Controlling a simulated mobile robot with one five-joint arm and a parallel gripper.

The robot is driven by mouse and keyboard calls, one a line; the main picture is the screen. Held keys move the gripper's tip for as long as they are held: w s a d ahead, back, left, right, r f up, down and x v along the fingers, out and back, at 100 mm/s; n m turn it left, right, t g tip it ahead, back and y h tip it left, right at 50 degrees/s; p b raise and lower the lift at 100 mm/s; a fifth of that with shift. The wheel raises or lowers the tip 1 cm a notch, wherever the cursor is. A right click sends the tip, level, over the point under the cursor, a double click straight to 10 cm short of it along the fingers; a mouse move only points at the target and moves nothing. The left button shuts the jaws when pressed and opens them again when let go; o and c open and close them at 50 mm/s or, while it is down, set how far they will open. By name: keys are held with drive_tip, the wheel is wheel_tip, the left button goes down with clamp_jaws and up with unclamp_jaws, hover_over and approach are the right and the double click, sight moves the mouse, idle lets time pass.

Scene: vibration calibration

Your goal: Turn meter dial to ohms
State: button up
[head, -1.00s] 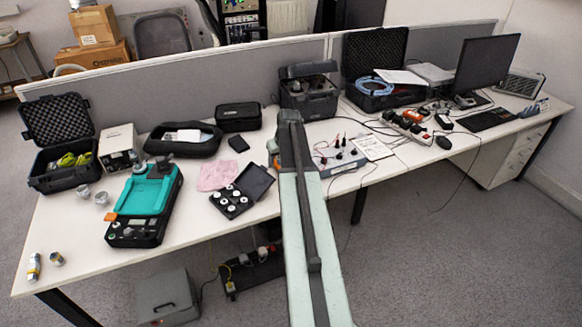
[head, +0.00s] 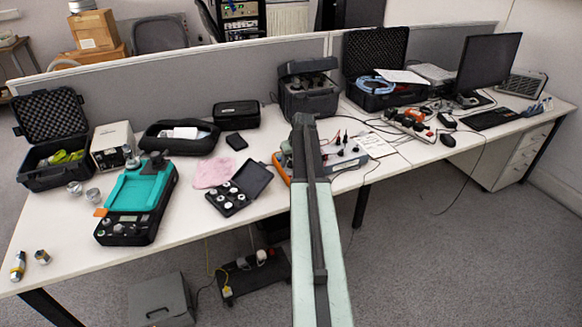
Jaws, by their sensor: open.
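My arm reaches up the middle of the picture from the bottom edge, over the table's front edge. My gripper is hidden behind the arm's far end, so its fingers do not show. An orange-edged object (head: 282,168), possibly the meter, lies on the table just left of the arm's far end. It is mostly hidden behind the arm, and no dial face or dial setting can be made out.
A panel with black knobs and leads (head: 345,155) stands right of the arm. An open black case of round pieces (head: 258,177) and a pink cloth (head: 213,172) lie left. A teal-topped device (head: 130,190) is further left. The table's front-left part (head: 75,240) is mostly clear.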

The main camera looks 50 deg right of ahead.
drive_tip(key=shift+r, duration=0.1)
clamp_jaws()
drive_tip(key=shift+a, duration=0.15)
drive_tip(key=shift+m, duration=0.3)
drive_tip(key=m+h, duration=0.1)
drive_tip(key=m, duration=0.2)
drive_tip(key=shift+w+g, duration=0.15)
drive_tip(key=shift+g, duration=0.25)
drive_tip(key=shift+m+g+h, duration=0.5)
drive_tip(key=shift+m+h, duration=0.1)
drive_tip(key=shift+m, duration=1.4)
